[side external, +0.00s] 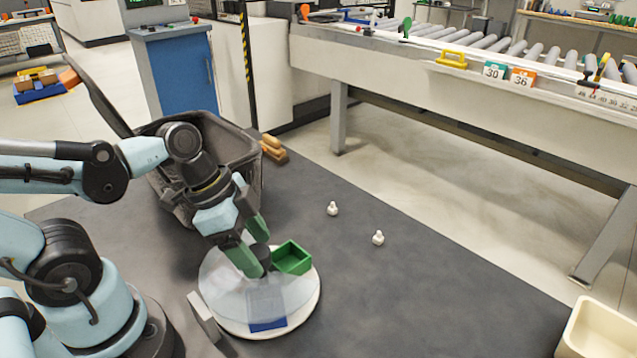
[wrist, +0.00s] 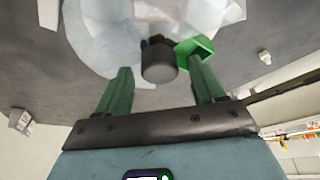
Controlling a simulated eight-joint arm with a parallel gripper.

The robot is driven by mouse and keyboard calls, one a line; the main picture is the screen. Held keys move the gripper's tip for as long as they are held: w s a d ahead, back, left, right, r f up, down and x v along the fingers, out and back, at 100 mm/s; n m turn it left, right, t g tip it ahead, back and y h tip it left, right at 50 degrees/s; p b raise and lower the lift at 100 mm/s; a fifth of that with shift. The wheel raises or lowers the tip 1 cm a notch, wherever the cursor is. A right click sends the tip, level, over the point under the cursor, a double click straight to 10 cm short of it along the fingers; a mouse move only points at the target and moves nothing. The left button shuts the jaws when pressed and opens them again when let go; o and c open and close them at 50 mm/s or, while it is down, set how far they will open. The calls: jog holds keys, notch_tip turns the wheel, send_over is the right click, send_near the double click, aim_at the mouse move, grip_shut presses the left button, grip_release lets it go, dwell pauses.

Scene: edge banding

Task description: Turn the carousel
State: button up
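The carousel is a round white turntable (side external: 303,312) on the dark mat, with a clear cover. A dark knob (side external: 262,254) stands at its middle. A green tray (side external: 292,257) sits on its far right part, and a blue tray (side external: 267,323) shows through the cover at the front. My gripper (side external: 261,257) points down at the knob with its two green fingers apart. In the wrist view, the knob (wrist: 159,62) lies between the fingertips (wrist: 160,70), with a gap visible on each side. The green tray (wrist: 196,48) is close behind the right finger.
A grey block (side external: 204,317) stands at the carousel's left edge. A dark open bin (side external: 240,150) is behind my gripper. Two small white pieces (side external: 333,209) (side external: 378,238) lie on the mat to the right. A cream container (side external: 600,328) is at the lower right.

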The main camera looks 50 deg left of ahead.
grip_shut()
dwell(0.4)
